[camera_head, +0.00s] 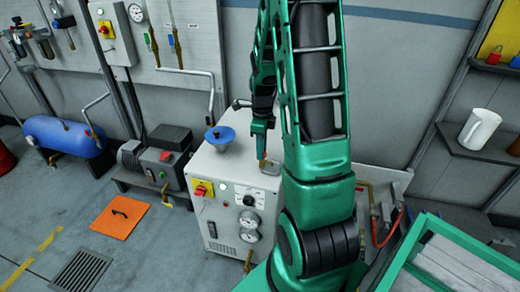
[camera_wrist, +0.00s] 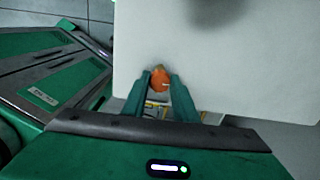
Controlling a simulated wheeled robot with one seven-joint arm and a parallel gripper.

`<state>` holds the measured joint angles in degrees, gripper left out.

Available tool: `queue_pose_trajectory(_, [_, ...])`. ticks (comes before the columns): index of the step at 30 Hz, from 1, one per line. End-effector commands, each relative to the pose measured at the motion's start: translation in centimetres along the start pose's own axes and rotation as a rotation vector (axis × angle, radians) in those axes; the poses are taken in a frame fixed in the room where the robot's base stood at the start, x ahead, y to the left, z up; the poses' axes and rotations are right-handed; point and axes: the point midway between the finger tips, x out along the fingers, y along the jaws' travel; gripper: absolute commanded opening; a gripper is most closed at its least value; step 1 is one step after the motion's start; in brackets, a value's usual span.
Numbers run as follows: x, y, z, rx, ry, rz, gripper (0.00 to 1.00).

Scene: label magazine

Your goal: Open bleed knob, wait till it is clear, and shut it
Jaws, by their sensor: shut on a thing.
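An orange knob (camera_wrist: 160,80), which I take to be the bleed knob, shows between the two green fingers in the wrist view, by a pale surface. My gripper (camera_head: 263,153) is shut on it, at the top right of the white cabinet (camera_head: 204,160) in the head view. A small orange-brown tip shows under the fingers there. A shallow grey dish (camera_head: 270,169) lies just below the fingertips. How far the knob is turned, and whether anything flows from it, I cannot tell.
The cabinet front carries two gauges (camera_head: 249,219) and a red-and-yellow switch (camera_head: 203,188). A blue funnel-like part (camera_head: 220,135) stands on its top. A motor unit (camera_head: 157,155) is at left. A shelf with a white mug (camera_head: 480,129) is at right.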

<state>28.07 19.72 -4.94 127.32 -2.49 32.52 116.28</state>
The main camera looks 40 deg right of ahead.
Motion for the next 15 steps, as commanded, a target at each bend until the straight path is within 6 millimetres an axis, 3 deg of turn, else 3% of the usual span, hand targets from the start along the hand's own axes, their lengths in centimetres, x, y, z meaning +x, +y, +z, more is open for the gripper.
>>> queue_pose_trajectory(15, [-0.26,-0.46,0.37,0.044,-0.009,-0.012,0.04])
